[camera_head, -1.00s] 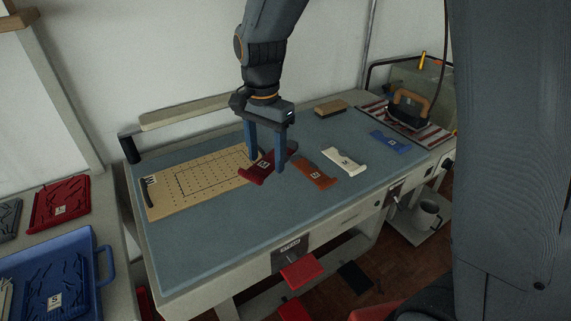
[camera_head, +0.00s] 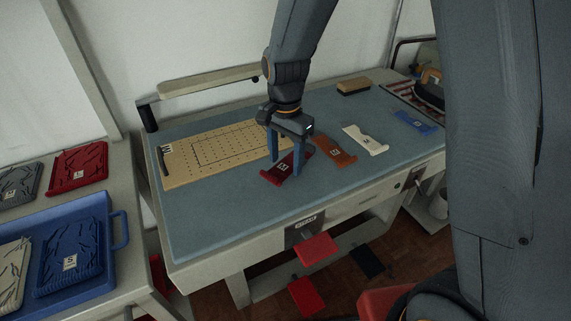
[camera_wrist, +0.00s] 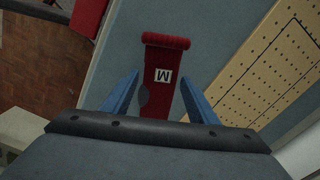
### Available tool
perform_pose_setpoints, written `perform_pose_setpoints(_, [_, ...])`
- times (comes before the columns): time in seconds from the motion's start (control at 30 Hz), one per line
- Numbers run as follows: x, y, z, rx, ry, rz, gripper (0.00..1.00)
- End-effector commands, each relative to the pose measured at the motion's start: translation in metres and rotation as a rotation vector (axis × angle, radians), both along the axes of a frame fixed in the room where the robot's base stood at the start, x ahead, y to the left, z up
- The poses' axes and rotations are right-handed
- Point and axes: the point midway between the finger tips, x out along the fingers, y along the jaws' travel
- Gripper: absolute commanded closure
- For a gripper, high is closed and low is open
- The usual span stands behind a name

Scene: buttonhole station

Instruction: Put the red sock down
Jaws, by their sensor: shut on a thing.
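The red sock (camera_head: 285,171) is a flat dark red piece with a white M label, and it also shows in the wrist view (camera_wrist: 161,54). My gripper (camera_head: 284,172) is shut on it, with a blue finger at each side. In the wrist view the fingers (camera_wrist: 160,95) flank its middle, and its ribbed end points away from my wrist. The sock is low over the blue-grey table top (camera_head: 213,216), close to the front edge and left of an orange sock (camera_head: 335,150). I cannot tell whether it touches the table.
A white sock (camera_head: 366,140) and a blue sock (camera_head: 415,123) continue the row to the right. A tan perforated board (camera_head: 215,153) lies to the left. A brown block (camera_head: 353,88) is at the back. A blue tray (camera_head: 118,230) with folded garments stands left. The front left tabletop is clear.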

Motion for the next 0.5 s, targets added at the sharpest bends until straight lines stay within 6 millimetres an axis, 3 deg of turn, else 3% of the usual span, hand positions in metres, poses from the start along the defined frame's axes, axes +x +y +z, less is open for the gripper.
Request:
perform_pose_setpoints(0.2, [-0.001,0.000,-0.026,-0.001,0.004,0.000,0.67])
perform_pose_setpoints(0.5, [0.000,0.000,-0.030,-0.001,0.001,0.000,0.67])
